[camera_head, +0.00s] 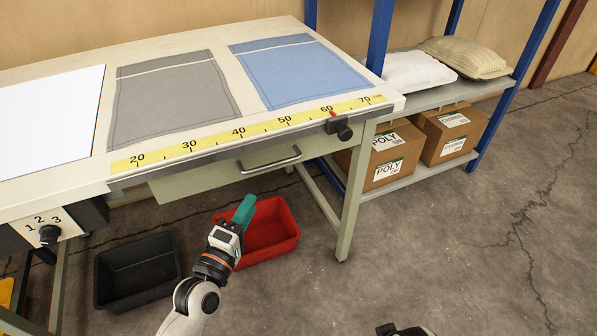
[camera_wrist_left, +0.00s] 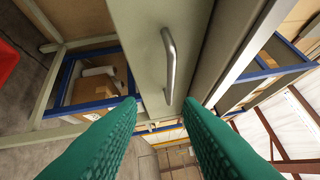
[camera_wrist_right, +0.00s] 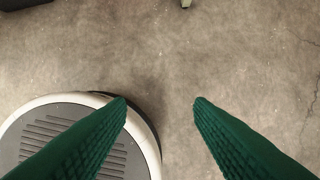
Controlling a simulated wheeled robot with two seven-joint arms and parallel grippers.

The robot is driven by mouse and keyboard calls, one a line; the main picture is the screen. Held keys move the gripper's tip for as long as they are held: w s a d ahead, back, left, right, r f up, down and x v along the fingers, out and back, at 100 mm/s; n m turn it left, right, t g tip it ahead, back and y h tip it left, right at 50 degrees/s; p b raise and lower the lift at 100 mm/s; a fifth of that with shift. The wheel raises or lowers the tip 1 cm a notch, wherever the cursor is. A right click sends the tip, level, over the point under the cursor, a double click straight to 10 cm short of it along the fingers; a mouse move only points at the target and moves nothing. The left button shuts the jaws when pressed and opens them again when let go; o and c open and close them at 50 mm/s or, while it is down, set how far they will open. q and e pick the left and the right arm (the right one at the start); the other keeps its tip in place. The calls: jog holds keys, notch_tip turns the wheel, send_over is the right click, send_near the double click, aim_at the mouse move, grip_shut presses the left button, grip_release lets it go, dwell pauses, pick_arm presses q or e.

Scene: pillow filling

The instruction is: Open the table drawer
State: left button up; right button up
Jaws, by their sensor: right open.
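The table drawer (camera_head: 215,177) sits under the front edge of the work table and looks shut. Its silver bar handle (camera_head: 270,161) is on the drawer front, and the handle also shows in the left wrist view (camera_wrist_left: 169,62). My left gripper (camera_head: 244,212) is below and in front of the drawer, apart from the handle. In the left wrist view its green fingers (camera_wrist_left: 160,105) are spread with nothing between them, and the handle lies beyond the tips. My right gripper (camera_wrist_right: 160,102) is open and empty above the floor in the right wrist view.
A red bin (camera_head: 268,240) and a black bin (camera_head: 135,283) stand on the floor below the table. Grey (camera_head: 170,100) and blue (camera_head: 298,70) cloth pieces lie on top. A table leg (camera_head: 352,200) is right of the drawer. A shelf with boxes (camera_head: 445,130) stands further right.

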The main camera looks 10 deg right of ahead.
aim_at(272, 164)
pick_arm(q)
jog(key=shift+r+b+x, duration=0.25)
jog(key=shift+x, duration=1.8)
jog(key=shift+r+b+x, duration=0.2)
jog(key=shift+x, duration=1.85)
jog(key=shift+r+b+x, duration=0.25)
jog(key=shift+x, duration=1.75)
pick_arm(e)
jog(key=shift+w+v, duration=0.15)
jog(key=shift+v, duration=1.35)
jog(key=shift+w+v, duration=0.1)
jog(key=shift+v, duration=1.4)
pick_arm(q)
jog(key=shift+s+d, duration=0.15)
pick_arm(e)
jog(key=shift+d, duration=0.15)
pick_arm(q)
grip_shut()
